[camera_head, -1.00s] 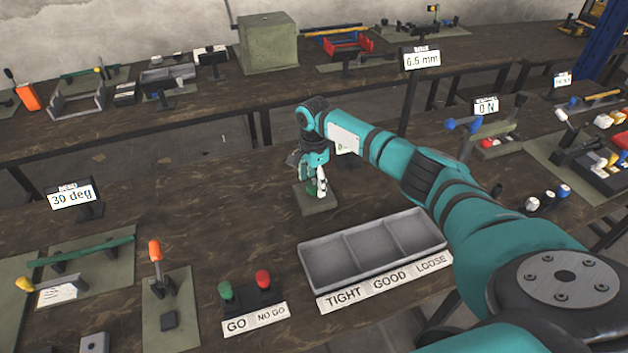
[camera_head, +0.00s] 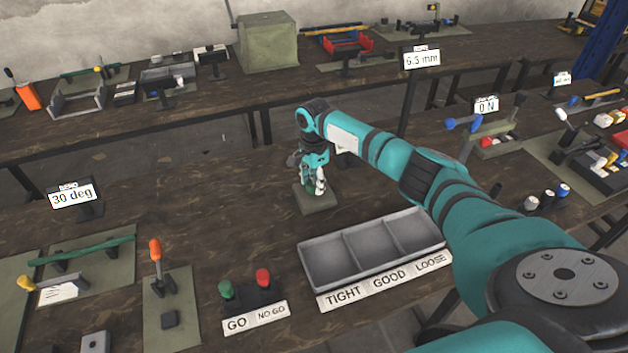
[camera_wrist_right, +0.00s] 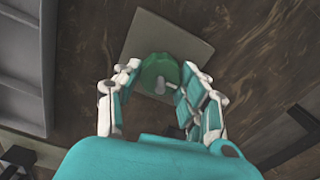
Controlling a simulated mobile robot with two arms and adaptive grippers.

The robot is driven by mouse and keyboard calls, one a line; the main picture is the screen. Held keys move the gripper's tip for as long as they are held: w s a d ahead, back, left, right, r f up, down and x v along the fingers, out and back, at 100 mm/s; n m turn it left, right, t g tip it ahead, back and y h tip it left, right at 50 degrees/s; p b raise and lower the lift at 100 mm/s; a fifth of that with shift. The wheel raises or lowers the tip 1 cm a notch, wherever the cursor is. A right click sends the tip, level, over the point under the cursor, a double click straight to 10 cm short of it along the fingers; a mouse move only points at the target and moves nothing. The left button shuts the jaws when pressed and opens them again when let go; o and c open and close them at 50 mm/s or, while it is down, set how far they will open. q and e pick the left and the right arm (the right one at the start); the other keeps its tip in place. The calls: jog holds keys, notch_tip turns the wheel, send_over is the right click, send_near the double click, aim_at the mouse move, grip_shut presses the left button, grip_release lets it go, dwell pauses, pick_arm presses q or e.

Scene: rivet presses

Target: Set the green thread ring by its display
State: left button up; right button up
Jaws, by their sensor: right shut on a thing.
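The green thread ring (camera_wrist_right: 160,70) shows in the right wrist view, over a square grey-green base plate (camera_wrist_right: 182,42), with a pale pin or post at its middle. My right gripper (camera_wrist_right: 158,97) is shut on the ring, a finger at each side. In the head view the right gripper (camera_head: 314,185) hides most of the ring and stands over the base plate (camera_head: 318,203). A display (camera_head: 421,58) at the back reads what looks like 6.3 mm. My left gripper is not in view.
A grey three-part tray (camera_head: 372,248) labelled TIGHT, GOOD, LOOSE stands in front of the plate. GO and NO GO plugs (camera_head: 245,290) stand at the front. Other displays read 30 deg (camera_head: 71,196) and 0 N (camera_head: 486,106).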

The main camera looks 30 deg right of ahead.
jog(key=shift+r+n+p, duration=0.25)
jog(key=shift+n+p, duration=0.75)
jog(key=shift+p, duration=0.5)
jog(key=shift+n+p, duration=0.65)
jog(key=shift+n, duration=0.25)
jog(key=n, duration=0.2)
jog(key=shift+f+n+p, duration=0.2)
jog(key=shift+n+p, duration=0.1)
jog(key=shift+p, duration=0.1)
jog(key=n, duration=0.2)
jog(key=shift+n, duration=0.4)
jog(key=n+p, duration=0.1)
jog(key=n, duration=0.9)
jog(key=shift+n, duration=0.4)
jog(key=n, duration=0.5)
jog(key=shift+n, duration=0.3)
jog(key=n+b, duration=0.1)
jog(key=n, duration=0.4)
jog(key=shift+w, duration=0.1)
jog(key=n, duration=0.5)
jog(key=shift+b, duration=0.35)
